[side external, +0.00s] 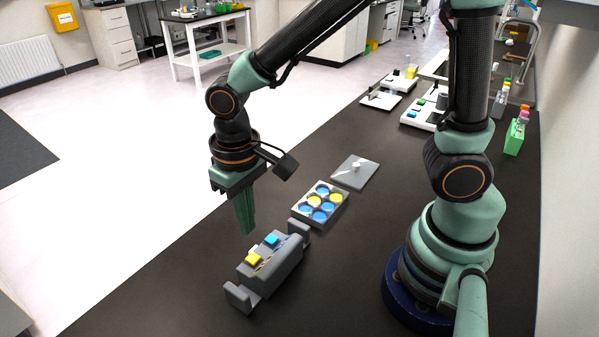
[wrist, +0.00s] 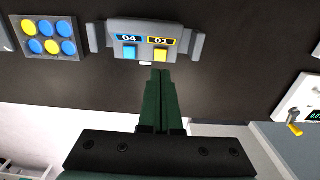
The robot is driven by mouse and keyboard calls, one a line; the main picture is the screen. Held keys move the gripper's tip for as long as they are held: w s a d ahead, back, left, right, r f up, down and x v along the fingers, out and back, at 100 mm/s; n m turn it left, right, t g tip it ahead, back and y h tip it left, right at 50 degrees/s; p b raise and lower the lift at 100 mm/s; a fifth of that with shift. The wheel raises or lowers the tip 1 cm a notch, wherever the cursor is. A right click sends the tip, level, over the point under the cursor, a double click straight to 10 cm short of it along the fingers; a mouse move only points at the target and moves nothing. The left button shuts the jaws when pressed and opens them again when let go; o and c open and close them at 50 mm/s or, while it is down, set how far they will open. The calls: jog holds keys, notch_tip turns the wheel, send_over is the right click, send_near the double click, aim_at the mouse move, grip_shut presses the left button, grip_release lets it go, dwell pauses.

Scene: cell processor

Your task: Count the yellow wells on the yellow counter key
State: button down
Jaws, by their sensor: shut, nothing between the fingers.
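The grey counter (side external: 283,262) stands on the dark bench with a blue key (side external: 271,240) and a yellow key (side external: 253,258). In the wrist view the yellow key (wrist: 160,54) sits under a yellow display (wrist: 161,40) that reads 01, right of the blue key (wrist: 130,52) and its blue display (wrist: 129,39). The well plate (side external: 298,214) holds two yellow wells and several blue ones; it also shows at the upper left of the wrist view (wrist: 17,51). My gripper (side external: 247,231) is shut and empty, above the bench in front of the counter, apart from the keys.
A grey lid with a white knob (side external: 345,178) lies beyond the plate. A small white key (wrist: 146,64) is on the counter's front edge. A green tube rack (side external: 514,139) and white devices (side external: 424,115) stand farther back.

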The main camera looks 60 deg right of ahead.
aim_at(254, 257)
notch_tip(254, 257, down, 7)
jog(key=shift+f, duration=0.1)
dwell(0.4)
jog(key=shift+s+f, duration=0.15)
jog(key=shift+f, duration=0.75)
notch_tip(254, 257, up, 15)
jog(key=shift+w+a+r, duration=0.15)
jog(key=shift+w+r, duration=0.05)
jog(key=shift+w, duration=0.15)
dwell(0.4)
jog(key=s+d+r+t, duration=0.1)
jog(key=d+r+t, duration=0.1)
jog(key=d, duration=0.5)
jog(key=d+r+t, duration=0.3)
jog(key=d+r, duration=0.1)
jog(key=d, duration=0.4)
jog(key=shift+s+t, duration=0.3)
jog(key=shift+s, duration=0.05)
